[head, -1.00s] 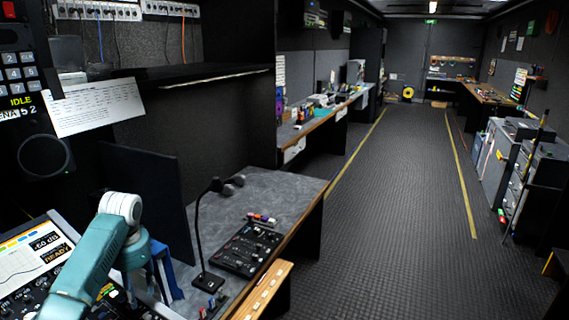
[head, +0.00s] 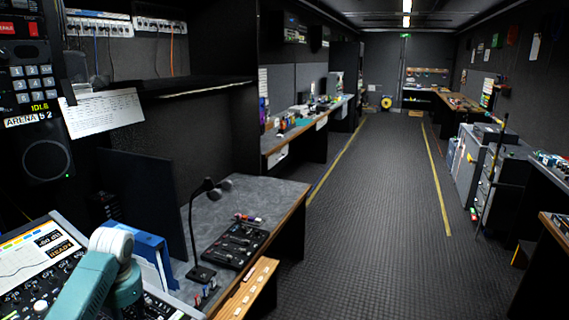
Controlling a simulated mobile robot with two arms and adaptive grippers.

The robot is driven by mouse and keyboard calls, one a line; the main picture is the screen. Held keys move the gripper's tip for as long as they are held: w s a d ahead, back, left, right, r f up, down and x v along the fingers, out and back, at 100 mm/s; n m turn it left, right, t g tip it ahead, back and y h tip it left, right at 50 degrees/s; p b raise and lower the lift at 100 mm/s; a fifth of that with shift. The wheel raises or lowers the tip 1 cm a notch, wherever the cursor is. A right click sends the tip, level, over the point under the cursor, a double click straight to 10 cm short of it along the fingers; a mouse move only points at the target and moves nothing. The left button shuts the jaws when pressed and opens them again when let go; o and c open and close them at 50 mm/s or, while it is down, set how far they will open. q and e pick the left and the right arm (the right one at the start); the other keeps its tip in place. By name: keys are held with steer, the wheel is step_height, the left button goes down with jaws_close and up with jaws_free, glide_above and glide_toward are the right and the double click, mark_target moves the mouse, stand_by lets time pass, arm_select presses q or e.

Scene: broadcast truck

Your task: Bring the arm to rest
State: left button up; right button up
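One teal arm of mine with a white joint (head: 111,242) comes in at the lower left of the head view, in front of an instrument with a lit screen (head: 35,256). Its gripper is not visible. My other arm and its gripper are also out of view.
A grey desk (head: 240,195) at the left holds a gooseneck microphone (head: 201,272) and a black control panel (head: 236,244). A blue binder (head: 152,262) stands beside the arm. Grey cabinets (head: 470,165) line the right side. The ribbed floor aisle (head: 375,200) between yellow lines is clear.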

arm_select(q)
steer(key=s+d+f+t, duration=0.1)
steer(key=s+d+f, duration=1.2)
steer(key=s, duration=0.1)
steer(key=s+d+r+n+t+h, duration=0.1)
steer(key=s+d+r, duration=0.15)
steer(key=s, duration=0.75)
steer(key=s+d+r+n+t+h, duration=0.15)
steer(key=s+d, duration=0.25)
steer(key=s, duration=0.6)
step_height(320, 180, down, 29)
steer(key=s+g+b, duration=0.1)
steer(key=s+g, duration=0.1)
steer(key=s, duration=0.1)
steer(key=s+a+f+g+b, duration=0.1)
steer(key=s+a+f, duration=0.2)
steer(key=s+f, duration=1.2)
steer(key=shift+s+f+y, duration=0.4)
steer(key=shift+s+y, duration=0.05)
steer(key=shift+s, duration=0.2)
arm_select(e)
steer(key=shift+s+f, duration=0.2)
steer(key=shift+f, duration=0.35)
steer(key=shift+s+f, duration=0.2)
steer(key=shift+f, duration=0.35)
